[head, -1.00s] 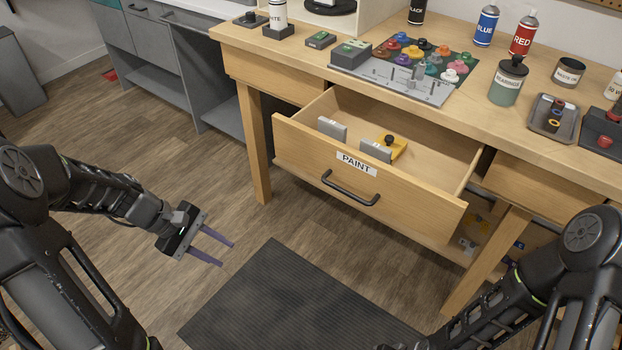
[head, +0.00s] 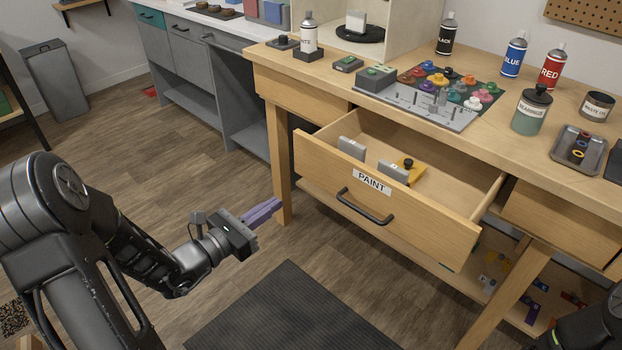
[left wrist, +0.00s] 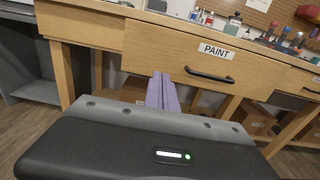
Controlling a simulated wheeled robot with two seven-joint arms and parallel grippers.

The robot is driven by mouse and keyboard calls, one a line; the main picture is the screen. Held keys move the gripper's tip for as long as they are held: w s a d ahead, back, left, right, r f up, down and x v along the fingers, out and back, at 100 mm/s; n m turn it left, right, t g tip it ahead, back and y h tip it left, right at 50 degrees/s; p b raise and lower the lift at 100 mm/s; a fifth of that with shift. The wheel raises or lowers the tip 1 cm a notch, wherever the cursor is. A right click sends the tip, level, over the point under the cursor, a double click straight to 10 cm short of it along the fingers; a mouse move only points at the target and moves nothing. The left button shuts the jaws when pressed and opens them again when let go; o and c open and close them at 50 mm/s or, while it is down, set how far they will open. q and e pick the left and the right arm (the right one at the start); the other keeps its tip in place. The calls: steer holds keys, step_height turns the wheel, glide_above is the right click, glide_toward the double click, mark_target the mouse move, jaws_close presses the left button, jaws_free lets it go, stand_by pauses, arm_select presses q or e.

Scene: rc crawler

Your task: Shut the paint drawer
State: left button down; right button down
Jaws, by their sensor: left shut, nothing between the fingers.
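The paint drawer (head: 440,229) is pulled out from the wooden workbench, with a PAINT label and a dark bar handle (head: 364,206) on its front. Inside it lie two grey blocks and a yellow piece (head: 405,170) with a black knob. My left gripper (head: 262,212) is shut and empty, its purple fingers together, left of the drawer front and apart from it. In the left wrist view the shut fingers (left wrist: 162,92) point toward the bench, below and left of the handle (left wrist: 209,75). My right arm shows only at the lower right corner; its gripper is out of view.
A bench leg (head: 279,165) stands beside my left gripper. A dark mat (head: 290,310) lies on the open floor.

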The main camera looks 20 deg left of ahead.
mark_target(322, 170)
arm_select(q)
steer(key=shift+w, duration=0.1)
steer(key=x, duration=1.4)
arm_select(e)
steer(key=shift+f, duration=0.25)
